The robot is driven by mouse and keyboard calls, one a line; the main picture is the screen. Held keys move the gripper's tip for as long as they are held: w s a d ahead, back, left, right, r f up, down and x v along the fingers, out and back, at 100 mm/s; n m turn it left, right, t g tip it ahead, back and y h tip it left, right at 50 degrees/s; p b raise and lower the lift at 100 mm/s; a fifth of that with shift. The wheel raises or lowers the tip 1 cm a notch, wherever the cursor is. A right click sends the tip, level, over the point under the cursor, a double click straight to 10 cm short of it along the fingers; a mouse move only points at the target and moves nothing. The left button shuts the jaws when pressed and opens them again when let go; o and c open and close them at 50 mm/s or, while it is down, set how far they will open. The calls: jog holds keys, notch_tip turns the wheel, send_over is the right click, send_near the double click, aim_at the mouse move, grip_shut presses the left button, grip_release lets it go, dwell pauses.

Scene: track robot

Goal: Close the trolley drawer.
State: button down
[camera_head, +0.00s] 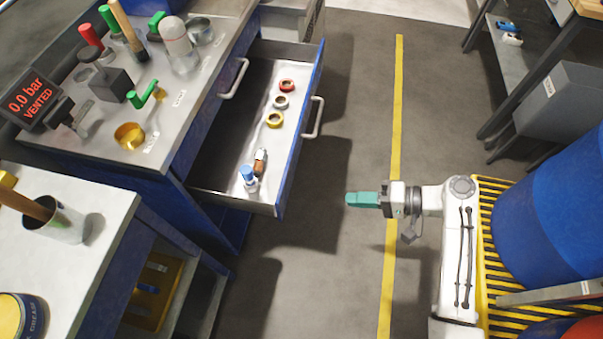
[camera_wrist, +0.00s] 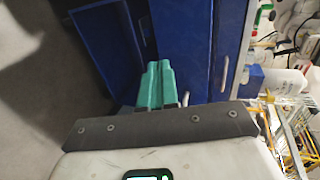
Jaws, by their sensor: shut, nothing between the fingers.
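The trolley drawer (camera_head: 244,200) stands pulled out from the blue trolley (camera_head: 212,128) in the head view. It has a pale tray, a blue front (camera_head: 301,130) and a grey bar handle (camera_head: 314,118). Inside lie red, grey and yellow rings, a small blue-capped bottle (camera_head: 249,180) and a brown piece. My gripper (camera_head: 350,198) has teal fingers, shut and empty. It is apart from the drawer, to the right of its front's near end. The wrist view shows the shut fingers (camera_wrist: 156,82) before blue panels (camera_wrist: 190,45); which panel is the drawer front, I cannot tell.
A yellow floor line (camera_head: 397,110) runs beneath my arm. A white-topped bench (camera_head: 100,205) stands at the lower left. Bare floor lies between drawer and line.

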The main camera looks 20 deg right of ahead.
aim_at(251, 174)
jog(key=r+x, duration=0.1)
jog(key=x, duration=0.3)
jog(key=w+r+x, duration=0.1)
jog(key=x, duration=0.4)
jog(key=r+x, duration=0.1)
jog(key=x, duration=0.3)
jog(key=shift+w+a, duration=0.25)
jog(key=shift+a, duration=0.15)
jog(key=shift+t, duration=0.3)
jog(key=w+a+b, duration=0.1)
jog(key=w+a, duration=0.2)
jog(key=a, duration=0.3)
jog(key=w+a+b, duration=0.1)
jog(key=w+a, duration=0.3)
jog(key=a, duration=0.2)
jog(key=w+a+b, duration=0.1)
jog(key=w+a, duration=0.2)
jog(key=a, duration=0.3)
jog(key=shift+w+a+f+b, duration=0.1)
jog(key=shift+w+a+b, duration=0.2)
jog(key=shift+w+b, duration=0.05)
jog(key=shift+w+a, duration=0.15)
jog(key=shift+a, duration=0.05)
jog(key=shift+r, duration=0.25)
jog(key=shift+r, duration=0.1)
jog(key=v, duration=0.7)
jog(key=p+v, duration=0.1)
jog(key=v, duration=0.3)
jog(key=shift+d+f, duration=0.1)
jog(key=shift+f, duration=0.3)
